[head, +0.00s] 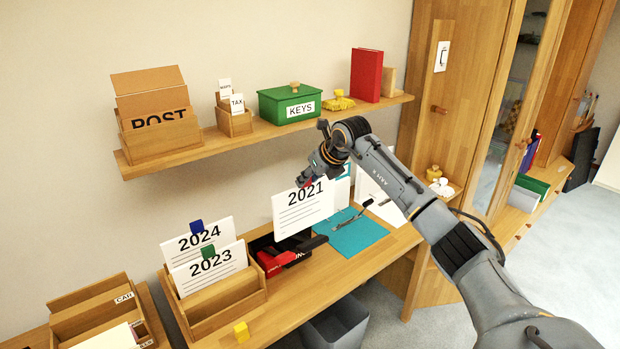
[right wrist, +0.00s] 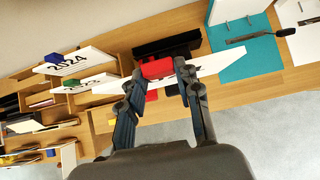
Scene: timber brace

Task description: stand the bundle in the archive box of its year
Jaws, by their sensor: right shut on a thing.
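My right gripper (head: 310,178) is shut on the red clip at the top of the white bundle marked 2021 (head: 300,207). It holds the bundle up over the back of the desk. In the right wrist view the red clip (right wrist: 157,68) sits between the fingertips, with the bundle's white sheet (right wrist: 212,72) edge-on below. A wooden box (head: 228,298) stands at the desk's left end. In it stand the 2024 sheet (head: 200,238) with a blue clip and the 2023 sheet (head: 208,270) with a green clip. My left gripper is not in view.
A dark tray with red and black items (head: 280,258) is right of the wooden box, near the bundle. A teal mat (head: 358,238) lies further right. A yellow block (head: 241,332) is at the front edge. A shelf (head: 250,137) with boxes hangs above.

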